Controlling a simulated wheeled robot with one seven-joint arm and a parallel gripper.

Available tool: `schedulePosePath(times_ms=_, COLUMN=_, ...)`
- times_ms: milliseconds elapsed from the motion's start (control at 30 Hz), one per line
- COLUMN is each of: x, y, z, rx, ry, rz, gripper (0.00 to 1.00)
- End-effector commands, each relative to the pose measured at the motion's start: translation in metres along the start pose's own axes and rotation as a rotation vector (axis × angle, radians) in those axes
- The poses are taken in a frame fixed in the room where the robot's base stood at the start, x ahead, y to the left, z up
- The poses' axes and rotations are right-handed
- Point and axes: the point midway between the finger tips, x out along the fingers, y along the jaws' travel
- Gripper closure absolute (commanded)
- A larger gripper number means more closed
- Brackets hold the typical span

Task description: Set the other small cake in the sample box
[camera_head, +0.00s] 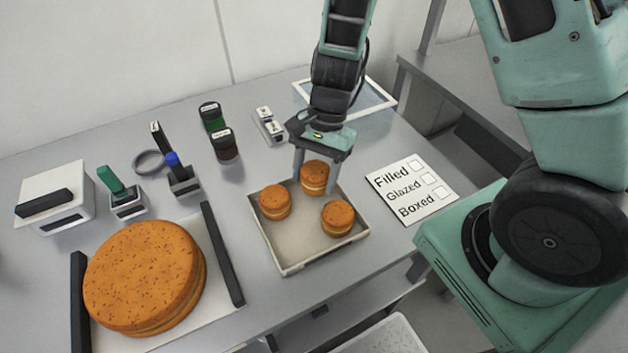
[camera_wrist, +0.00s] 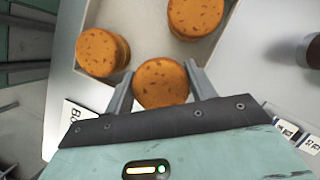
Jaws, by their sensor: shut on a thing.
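Three small orange-brown cakes are at the shallow pale tray (camera_head: 290,262). My gripper (camera_head: 316,174) points down at the tray's back edge, its two fingers shut on the rear small cake (camera_head: 314,180). That cake also shows between the fingers in the wrist view (camera_wrist: 161,84). I cannot tell whether it rests on the tray floor or is slightly raised. A second small cake (camera_head: 275,202) sits at the left of the tray and a third (camera_head: 338,218) at the right, both apart from the fingers. I cannot tell which container is the sample box.
A large round cake (camera_head: 145,277) lies at the front left between two black bars. A white box (camera_head: 60,205), stamps (camera_head: 123,203) and dark jars (camera_head: 224,145) stand further back. A checklist card (camera_head: 411,190) lies right of the tray. A white bin (camera_head: 380,338) is below the table's front edge.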

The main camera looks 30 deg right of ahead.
Motion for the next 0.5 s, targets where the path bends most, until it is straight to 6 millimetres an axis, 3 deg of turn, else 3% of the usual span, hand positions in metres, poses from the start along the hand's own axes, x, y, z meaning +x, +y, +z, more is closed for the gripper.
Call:
schedulePosePath(times_ms=167, x=0.021, y=0.0, z=-0.009, rx=0.001, ry=-0.001, rz=0.001, gripper=0.54)
schedulePosePath(times_ms=500, x=0.025, y=0.0, z=-0.01, rx=-0.001, ry=0.0, rz=0.0, gripper=0.54)
